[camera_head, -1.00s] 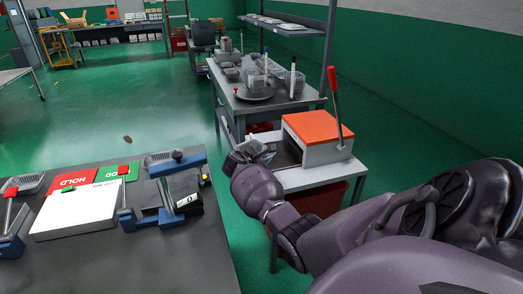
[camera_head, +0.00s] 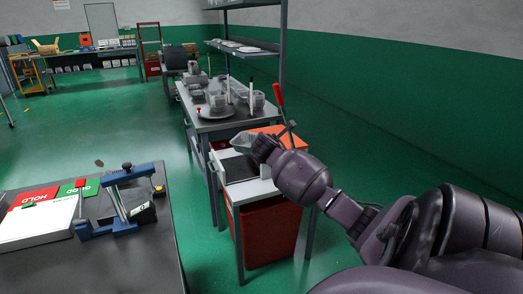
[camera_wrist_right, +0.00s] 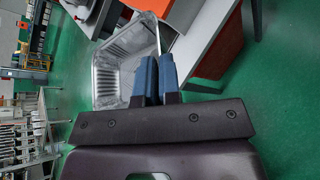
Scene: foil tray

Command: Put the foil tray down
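The foil tray (camera_head: 243,140) is a shiny silver, ribbed tray, held up in the air near the white side stand (camera_head: 250,189). My right gripper (camera_head: 264,147) is at the tray's near side. In the right wrist view the tray (camera_wrist_right: 112,62) is tilted in the picture, and the two blue fingers (camera_wrist_right: 157,78) of my right gripper are close together on its rim. The tray appears apart from the stand, though its exact height is unclear. My left gripper is out of view.
The stand carries an orange-topped unit (camera_head: 268,131) with a red lever, partly behind my arm; a red bin (camera_head: 271,232) is below. A dark table (camera_head: 112,262) with a blue clamp device (camera_head: 118,208) is at left. Green floor lies between.

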